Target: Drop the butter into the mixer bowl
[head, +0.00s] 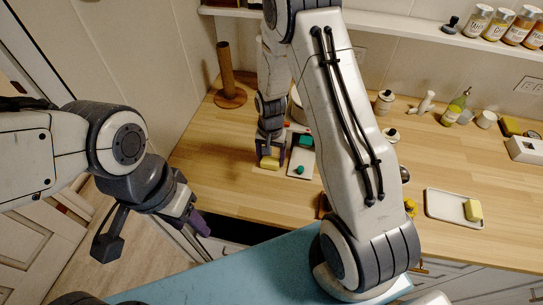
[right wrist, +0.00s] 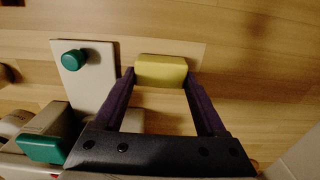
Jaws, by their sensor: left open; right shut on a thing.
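My right gripper (head: 270,158) is low over the wooden counter, shut on a yellow butter block (head: 270,163). In the right wrist view the butter (right wrist: 161,70) sits between the two purple fingertips (right wrist: 160,78). Just beside it is a white slab with a teal knob (right wrist: 75,58), with a larger teal part (right wrist: 40,148) nearby; these look like parts of the mixer. In the head view the teal part (head: 305,141) is partly behind my right arm. I cannot make out the bowl. My left gripper (head: 197,224) is open and empty, left of the counter front.
A wooden paper-towel stand (head: 227,75) is at the back left. Bottles and jars, including a green bottle (head: 455,107), line the back. The left counter is mostly clear.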

